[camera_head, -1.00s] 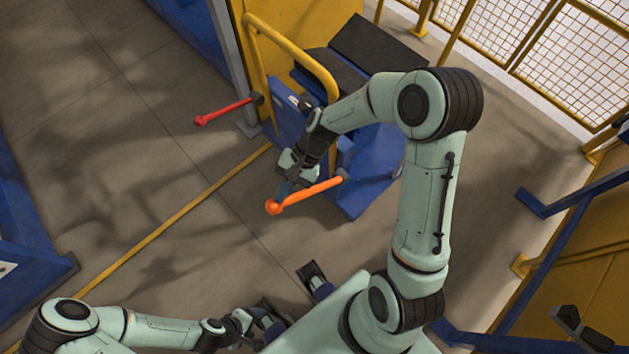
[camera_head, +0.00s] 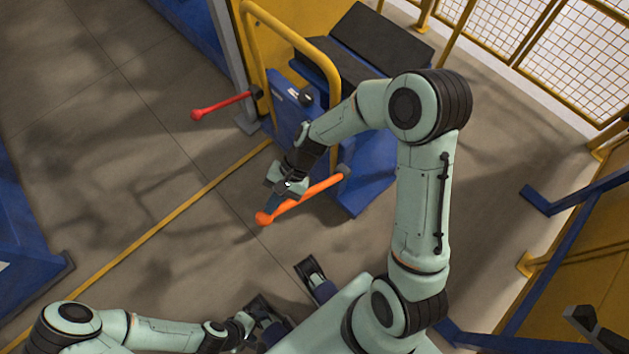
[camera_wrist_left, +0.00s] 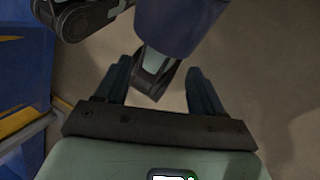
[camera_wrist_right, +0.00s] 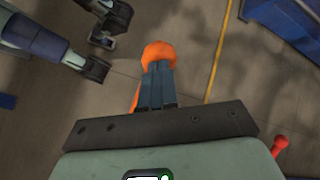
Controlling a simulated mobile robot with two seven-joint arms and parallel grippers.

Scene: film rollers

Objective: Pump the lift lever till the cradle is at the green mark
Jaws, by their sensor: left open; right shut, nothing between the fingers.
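The orange lift lever (camera_head: 312,195) sticks out from the blue lift unit (camera_head: 370,187), its round knob at the lower left end. My right gripper (camera_head: 273,204) is shut and empty, lying over the lever close to the knob. In the right wrist view its closed fingers (camera_wrist_right: 156,70) overlap the orange knob (camera_wrist_right: 159,51), and part of the shaft shows beside them. Whether they touch it I cannot tell. My left gripper (camera_head: 270,328) is low, away from the lever; its spread, empty fingers (camera_wrist_left: 158,80) show in the left wrist view. I cannot make out the cradle or a green mark.
A red lever (camera_head: 220,105) stands left of the lift unit. A yellow hoop rail (camera_head: 300,52) rises beside the unit, with dark slabs (camera_head: 380,38) behind. A yellow floor line (camera_head: 170,230) crosses open floor at left. Mesh fencing (camera_head: 575,55) is at upper right.

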